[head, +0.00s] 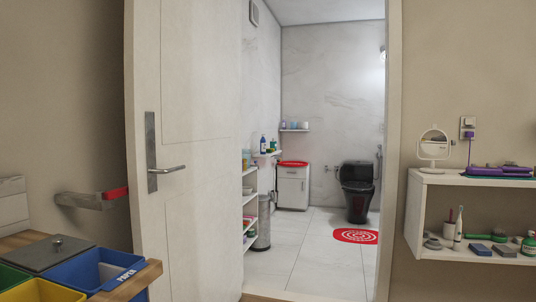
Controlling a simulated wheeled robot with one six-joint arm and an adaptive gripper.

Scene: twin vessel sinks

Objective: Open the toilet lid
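The black toilet (357,203) stands against the back wall of the tiled room, seen through the doorway and far from me. Its black lid (357,186) looks lowered over the bowl, but it is small and dark, so I cannot be sure. A black tank (357,172) rises behind it. My gripper is not in view.
A white door (190,230) stands open at the left of the doorway. A red mat (356,236) lies before the toilet. Shelves (250,205), a bin (262,222) and a white cabinet (293,190) line the left. A wall shelf (415,215) flanks the doorway's right. The tiled floor between is clear.

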